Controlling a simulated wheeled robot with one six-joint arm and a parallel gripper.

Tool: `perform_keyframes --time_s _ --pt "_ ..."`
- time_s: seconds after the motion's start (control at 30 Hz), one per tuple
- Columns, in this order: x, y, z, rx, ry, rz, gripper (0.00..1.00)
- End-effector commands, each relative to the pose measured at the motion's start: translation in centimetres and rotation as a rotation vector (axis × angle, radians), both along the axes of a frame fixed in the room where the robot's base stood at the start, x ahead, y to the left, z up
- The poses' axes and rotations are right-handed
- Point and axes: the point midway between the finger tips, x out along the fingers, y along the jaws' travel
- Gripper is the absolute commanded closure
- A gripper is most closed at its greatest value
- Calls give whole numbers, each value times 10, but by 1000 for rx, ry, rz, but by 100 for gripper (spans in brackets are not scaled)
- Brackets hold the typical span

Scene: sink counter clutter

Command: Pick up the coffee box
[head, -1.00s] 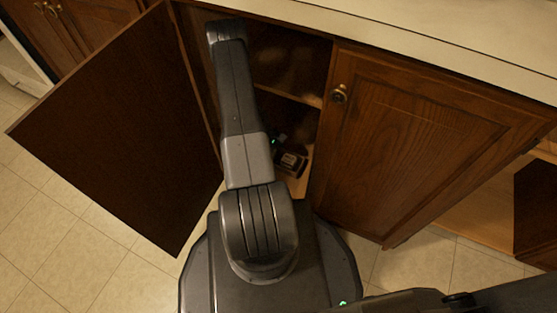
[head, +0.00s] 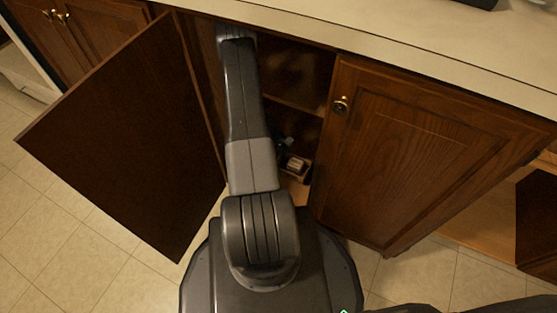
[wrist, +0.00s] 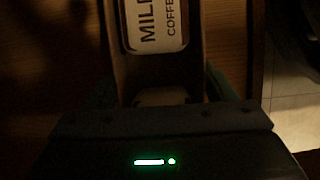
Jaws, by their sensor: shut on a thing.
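The coffee box (wrist: 157,27) shows in the wrist view with a pale label reading "COFFEE" on a dark body. It sits between the two fingers of my gripper (wrist: 153,65), which is shut on it. The top edge of the picture cuts off part of the box. In the head view a small pale-topped box (head: 296,163) shows low inside the open cabinet, beside the dark end of my gripper (head: 285,145). My arm hides part of the cabinet, and the gap under the box cannot be told.
A shelf (head: 292,104) crosses the cabinet above the gripper. The countertop (head: 400,45) overhangs above. Tiled floor (head: 90,260) is free at lower left.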

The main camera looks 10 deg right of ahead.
Motion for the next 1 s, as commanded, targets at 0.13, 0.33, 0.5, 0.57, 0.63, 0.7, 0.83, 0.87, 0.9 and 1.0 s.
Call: perform_keyframes --time_s 0.13,0.33,0.5,0.57,0.63,0.7,0.83,0.87,0.9,1.0 --pt "-13 -19 -4 0 1 -4 46" --pt "-35 -51 -7 1 0 -6 46" --pt "-51 -75 -8 1 0 -4 46" --pt "-56 -83 -7 0 -1 -5 46" --pt "-62 -92 -7 0 -1 -5 46" --pt "-69 -102 -4 0 0 -6 46" --pt "-80 -117 -2 1 0 -4 46" --pt "-81 -120 0 1 0 -4 46" --pt "-83 -123 0 1 -1 -3 46" --pt "-87 -129 0 0 0 -3 46"
